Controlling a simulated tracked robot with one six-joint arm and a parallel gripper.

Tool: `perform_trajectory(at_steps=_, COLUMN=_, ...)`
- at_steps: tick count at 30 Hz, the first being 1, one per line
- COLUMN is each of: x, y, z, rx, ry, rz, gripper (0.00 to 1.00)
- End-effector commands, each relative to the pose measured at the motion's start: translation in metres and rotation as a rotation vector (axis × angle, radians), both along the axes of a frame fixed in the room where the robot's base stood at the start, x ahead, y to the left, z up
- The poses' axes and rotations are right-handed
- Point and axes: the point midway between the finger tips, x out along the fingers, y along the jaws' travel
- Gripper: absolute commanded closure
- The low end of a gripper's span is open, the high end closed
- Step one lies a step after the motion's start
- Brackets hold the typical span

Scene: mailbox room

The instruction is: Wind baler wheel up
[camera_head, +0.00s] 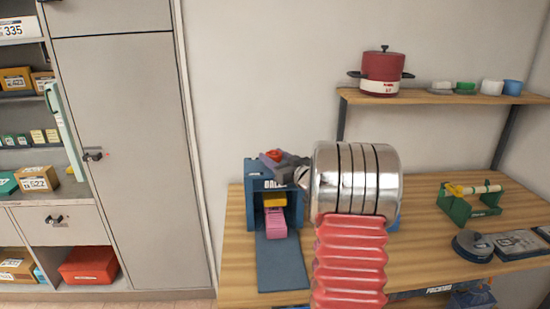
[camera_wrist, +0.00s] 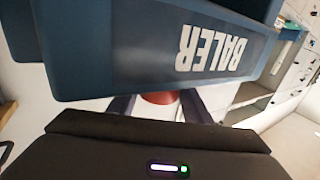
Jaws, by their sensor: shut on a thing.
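The blue baler (camera_head: 256,195) stands on the wooden table, its label partly covered by my arm. In the wrist view its blue body with the word BALER (camera_wrist: 215,50) fills the top. A red wheel (camera_head: 272,155) is on top of the baler. My gripper (camera_head: 284,164) is at the wheel, coming from the right. In the wrist view a red part (camera_wrist: 158,98) sits between my two fingers, which are shut on it. Inside the baler's opening are a yellow block (camera_head: 275,200) and a pink stack (camera_head: 276,223) below it. The wheel's far side is hidden.
A blue ramp (camera_head: 280,262) reaches forward from the baler. To the right are a green stand with a roll (camera_head: 470,204) and a dark round object (camera_head: 472,246). A shelf above holds a red pot (camera_head: 382,73). Grey cabinets (camera_head: 125,150) stand at left.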

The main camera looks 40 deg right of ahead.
Motion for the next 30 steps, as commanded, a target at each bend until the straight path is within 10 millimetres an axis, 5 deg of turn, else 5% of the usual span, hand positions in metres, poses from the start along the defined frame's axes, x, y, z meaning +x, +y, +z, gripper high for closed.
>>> perform_trajectory(at_steps=8, x=-0.001, y=-0.001, z=0.002, rx=-0.001, ry=-0.003, rz=0.000, gripper=0.78)
perform_trajectory(at_steps=9, x=-0.001, y=-0.001, z=0.002, rx=-0.001, ry=-0.003, rz=-0.001, gripper=0.53)
perform_trajectory(at_steps=16, x=0.000, y=-0.001, z=0.001, rx=0.000, ry=-0.001, rz=0.000, gripper=0.37)
perform_trajectory(at_steps=30, x=-0.013, y=0.000, z=0.000, rx=0.001, ry=0.000, rz=-0.002, gripper=0.37)
